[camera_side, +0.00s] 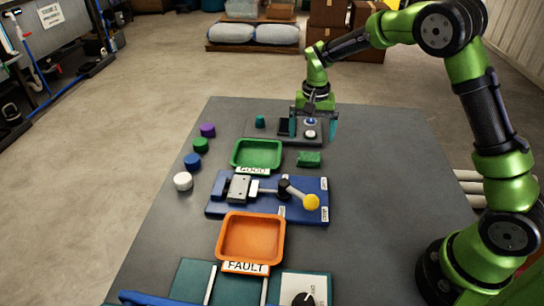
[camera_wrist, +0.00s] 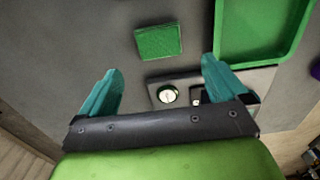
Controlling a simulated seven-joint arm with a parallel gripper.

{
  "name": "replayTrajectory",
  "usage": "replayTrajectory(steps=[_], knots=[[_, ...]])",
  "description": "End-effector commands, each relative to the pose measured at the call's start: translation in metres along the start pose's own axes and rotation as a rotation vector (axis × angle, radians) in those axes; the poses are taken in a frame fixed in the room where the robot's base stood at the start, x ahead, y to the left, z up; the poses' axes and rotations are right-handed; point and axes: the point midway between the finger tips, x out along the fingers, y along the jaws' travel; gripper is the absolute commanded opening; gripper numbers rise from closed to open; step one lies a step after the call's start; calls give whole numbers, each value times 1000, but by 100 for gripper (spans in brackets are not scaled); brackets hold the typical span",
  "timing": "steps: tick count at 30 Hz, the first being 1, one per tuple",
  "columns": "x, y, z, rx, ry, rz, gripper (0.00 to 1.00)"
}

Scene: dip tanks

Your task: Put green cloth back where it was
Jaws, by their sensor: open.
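The green cloth (camera_side: 309,159) looks like a small, flat, folded square and lies on the grey table, just right of the green GOOD tray (camera_side: 257,153). In the wrist view the cloth (camera_wrist: 159,42) is ahead of the fingertips, with the green tray (camera_wrist: 262,30) to its right. My gripper (camera_side: 313,126) is above the grey panel at the back of the table, beyond the cloth. Its teal fingers are spread wide with nothing between them, and they also show in the wrist view (camera_wrist: 161,72). The cloth is apart from the fingers.
The grey panel (camera_side: 260,136) carries a teal knob and a white round button (camera_side: 310,134). A blue board (camera_side: 226,206) with a yellow-knobbed lever clamp (camera_side: 311,202) and an orange FAULT tray (camera_side: 250,240) are nearer. Several coloured round pieces (camera_side: 192,160) stand left. Table right is clear.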

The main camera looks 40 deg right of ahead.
Motion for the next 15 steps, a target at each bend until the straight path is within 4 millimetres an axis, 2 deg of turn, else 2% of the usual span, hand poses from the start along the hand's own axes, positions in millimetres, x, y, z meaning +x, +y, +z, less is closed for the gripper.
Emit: replayTrajectory(steps=[3, 10, 14, 15], knots=[[-24, 0, 0, 0, 3, -2, 99], [-47, 1, 1, -1, 2, -5, 99], [-70, 7, 13, -24, 15, -54, 99], [-82, 10, 20, -37, 26, -82, 99]])
